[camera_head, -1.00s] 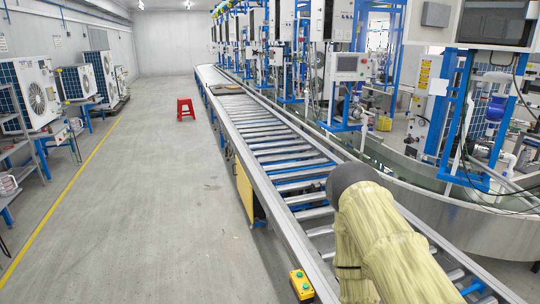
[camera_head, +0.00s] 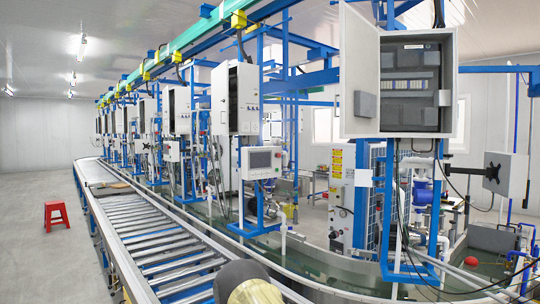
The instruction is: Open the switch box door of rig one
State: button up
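The nearest rig at the right carries a grey switch box (camera_head: 416,82) with its front uncovered. Its white door (camera_head: 358,65) stands swung out to the left, with a small dark latch plate (camera_head: 365,104) low on it. Several dark grey blocks and a row of small breakers show inside. No label tells which rig is rig one. Farther left, white boxes hang on other rigs, the closest being a tall box (camera_head: 243,98). My gripper is out of the picture; only part of my arm shows at the bottom edge.
A roller conveyor (camera_head: 165,252) and a curved water trough (camera_head: 330,277) run between me and the rigs. A screen panel (camera_head: 260,162) and a grey box with a black cross-shaped part (camera_head: 512,175) stick out. A red stool (camera_head: 57,214) stands on open floor.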

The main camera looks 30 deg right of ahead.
aim_at(359, 40)
jog(key=i, duration=1.75)
jog(key=z, duration=2.05)
